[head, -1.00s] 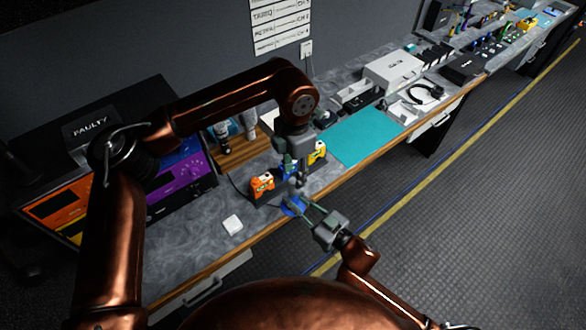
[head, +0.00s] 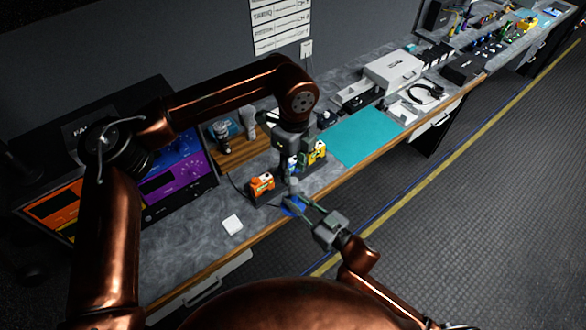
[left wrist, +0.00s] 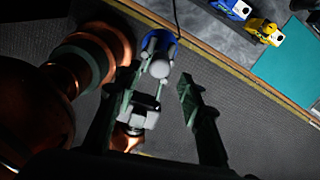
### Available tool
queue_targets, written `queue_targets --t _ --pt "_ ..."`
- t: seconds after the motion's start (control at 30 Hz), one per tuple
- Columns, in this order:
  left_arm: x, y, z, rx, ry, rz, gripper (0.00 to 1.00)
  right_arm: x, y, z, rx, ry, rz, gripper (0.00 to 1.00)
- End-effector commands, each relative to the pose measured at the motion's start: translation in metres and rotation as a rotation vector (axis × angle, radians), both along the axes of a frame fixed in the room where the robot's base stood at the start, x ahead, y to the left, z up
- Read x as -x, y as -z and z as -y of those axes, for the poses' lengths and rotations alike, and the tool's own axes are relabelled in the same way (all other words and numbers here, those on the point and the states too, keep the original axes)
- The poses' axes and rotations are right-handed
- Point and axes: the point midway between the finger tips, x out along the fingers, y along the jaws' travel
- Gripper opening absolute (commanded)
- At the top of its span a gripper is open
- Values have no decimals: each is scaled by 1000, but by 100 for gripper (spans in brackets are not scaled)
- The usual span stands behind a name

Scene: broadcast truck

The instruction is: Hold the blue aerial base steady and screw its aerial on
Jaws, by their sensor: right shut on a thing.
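The blue aerial base (head: 292,207) is near the bench's front edge, and its blue rim also shows in the left wrist view (left wrist: 172,38). My right gripper (head: 300,204) is shut on the base from the front right. A grey upright piece (head: 294,187), which looks like the aerial, stands above the base. Its rounded grey top shows in the left wrist view (left wrist: 159,68). My left gripper (head: 292,168) is above it, with its fingers apart and nothing between them in the left wrist view (left wrist: 158,95). The joint between aerial and base is too small to judge.
An orange device (head: 262,183) and a yellow one (head: 316,152) sit in dark holders just behind the base. A white block (head: 232,225) lies to the left. A teal mat (head: 362,135) lies clear to the right.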

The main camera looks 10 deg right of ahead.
Motion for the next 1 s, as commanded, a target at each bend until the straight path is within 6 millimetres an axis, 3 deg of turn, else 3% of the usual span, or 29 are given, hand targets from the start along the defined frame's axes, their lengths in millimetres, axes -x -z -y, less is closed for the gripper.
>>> queue_targets --t 0.2,0.63,1.0 --pt "0 -1 0 1 -150 1 36 0 -2 0 -1 -1 3 0" --pt "0 2 0 2 -163 1 36 0 -2 0 -1 -1 3 0" --pt "0 51 0 1 -161 -1 36 0 -2 0 -1 -1 3 0"
